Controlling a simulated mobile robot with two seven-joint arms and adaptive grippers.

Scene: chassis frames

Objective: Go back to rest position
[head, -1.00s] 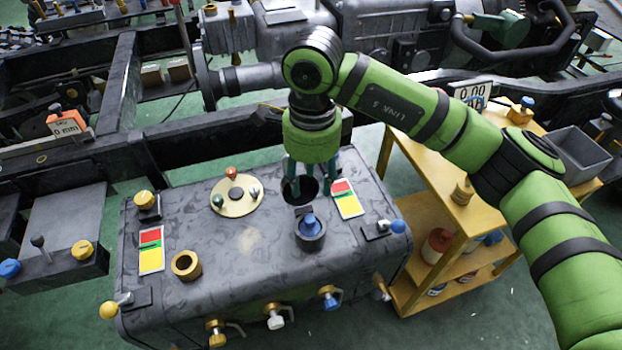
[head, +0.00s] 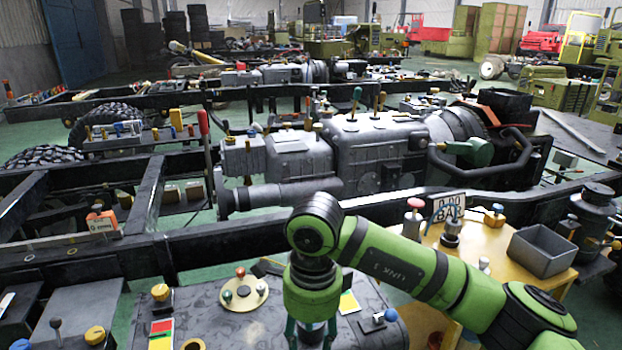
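My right gripper (head: 311,334) comes in from the right on the green arm and points down over the dark grey box-shaped unit (head: 215,315) at the bottom. Its fingertips are cut off by the lower edge of the picture, so I cannot tell whether they are open or shut, or whether they hold anything. My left gripper and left arm are not in view.
The unit's top carries a round plate with knobs (head: 240,290), a yellow knob (head: 161,293) and a blue-knobbed lever (head: 390,315). A yellow table (head: 480,245) with a grey bin (head: 541,250) stands at right. A black chassis frame (head: 200,247) crosses behind.

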